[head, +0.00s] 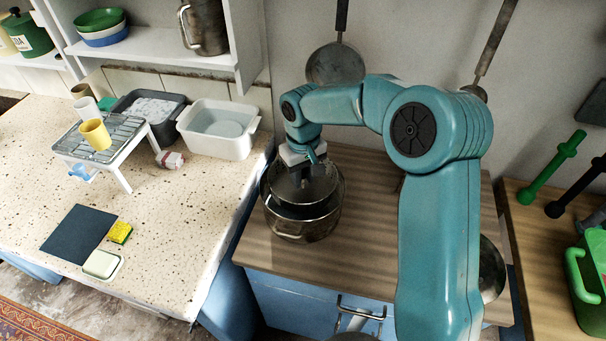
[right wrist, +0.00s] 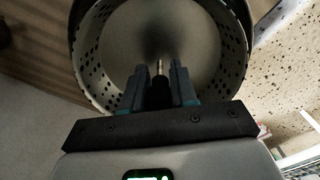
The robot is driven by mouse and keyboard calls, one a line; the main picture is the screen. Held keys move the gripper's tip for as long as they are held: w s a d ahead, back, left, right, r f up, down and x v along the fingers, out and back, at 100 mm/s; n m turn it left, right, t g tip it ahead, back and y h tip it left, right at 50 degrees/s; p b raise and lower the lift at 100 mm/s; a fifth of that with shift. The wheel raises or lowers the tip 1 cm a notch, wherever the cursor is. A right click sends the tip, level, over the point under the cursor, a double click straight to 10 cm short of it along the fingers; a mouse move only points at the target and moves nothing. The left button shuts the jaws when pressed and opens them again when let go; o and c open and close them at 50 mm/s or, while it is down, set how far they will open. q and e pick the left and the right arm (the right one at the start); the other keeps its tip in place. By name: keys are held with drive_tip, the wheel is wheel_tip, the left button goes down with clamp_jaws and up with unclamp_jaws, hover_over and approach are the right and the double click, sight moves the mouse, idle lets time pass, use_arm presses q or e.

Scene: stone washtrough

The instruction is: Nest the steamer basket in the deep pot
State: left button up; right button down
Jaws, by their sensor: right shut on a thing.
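The steamer basket (head: 318,190) is a grey metal bowl with perforated sides. In the right wrist view the basket (right wrist: 205,50) fills the top, and its centre post (right wrist: 158,68) stands between my fingers. My right gripper (head: 305,178) reaches down into the basket and is shut on it, apparently at the post. The deep pot (head: 290,229) is shiny metal and stands on the wooden counter directly under the basket. The basket overlaps the pot's mouth, with a dark gap at the front; I cannot tell how deep it sits. My left gripper is not in view.
The wooden counter (head: 365,230) is bare right of the pot, partly behind my arm. Left, the speckled worktop (head: 165,220) holds a white basin (head: 240,150), a rack (head: 75,146) and a yellow cup (head: 96,135). A pan (head: 335,64) hangs on the wall behind.

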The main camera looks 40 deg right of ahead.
sight(303, 187)
drive_tip(key=shift+f, duration=0.25)
idle(0.4)
drive_tip(key=shift+f+b, duration=1.35)
drive_tip(key=shift+f, duration=0.15)
drive_tip(key=shift+f, duration=0.35)
drive_tip(key=shift+f+b, duration=0.75)
drive_tip(key=shift+b, duration=0.05)
drive_tip(key=shift+f, duration=0.3)
idle(0.3)
drive_tip(key=shift+c, duration=1.7)
unclamp_jaws()
